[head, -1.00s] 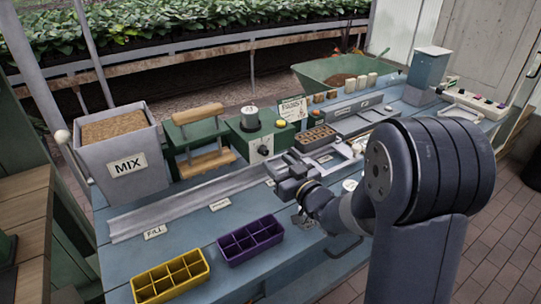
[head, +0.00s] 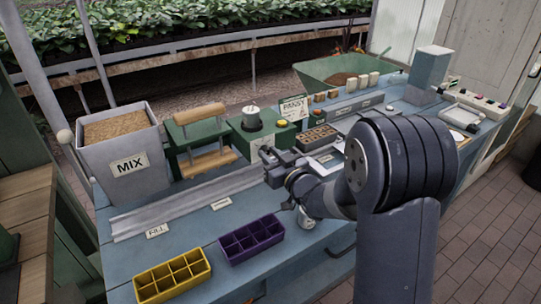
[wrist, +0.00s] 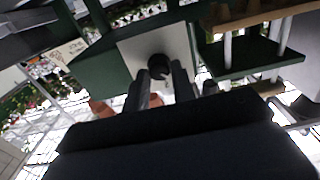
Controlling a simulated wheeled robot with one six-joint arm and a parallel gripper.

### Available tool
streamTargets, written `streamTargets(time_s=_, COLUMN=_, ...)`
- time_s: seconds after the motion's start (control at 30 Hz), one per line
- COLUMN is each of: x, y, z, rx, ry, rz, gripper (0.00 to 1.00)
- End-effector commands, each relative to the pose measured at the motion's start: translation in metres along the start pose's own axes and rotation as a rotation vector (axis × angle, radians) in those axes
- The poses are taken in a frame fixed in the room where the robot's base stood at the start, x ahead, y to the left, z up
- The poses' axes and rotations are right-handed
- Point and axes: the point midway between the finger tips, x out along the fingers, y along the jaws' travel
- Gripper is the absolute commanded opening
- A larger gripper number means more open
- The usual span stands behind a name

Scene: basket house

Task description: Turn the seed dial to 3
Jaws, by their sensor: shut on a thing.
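The seed dial is a small black knob (wrist: 158,66) on a white plate (wrist: 190,46), on the front of a green box (head: 240,136). In the head view my gripper (head: 266,166) is at the front of that box and hides the knob and the lower part of the plate. In the wrist view the fingers of my gripper (wrist: 160,74) are on either side of the knob, shut on it. The dial's marks and the number it points to cannot be read.
A green press with wooden bars (head: 200,135) is to the left. Yellow (head: 172,279) and purple (head: 250,239) trays lie in front.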

Motion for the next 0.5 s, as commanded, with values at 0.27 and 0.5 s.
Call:
streamTargets(time_s=0.27, x=-0.0001, y=-0.0001, z=-0.0001, rx=0.0, ry=0.0, rz=0.0, gripper=0.02)
streamTargets(time_s=0.5, x=-0.0002, y=0.0001, z=0.0, rx=0.032, ry=0.0, rz=0.0, gripper=0.02)
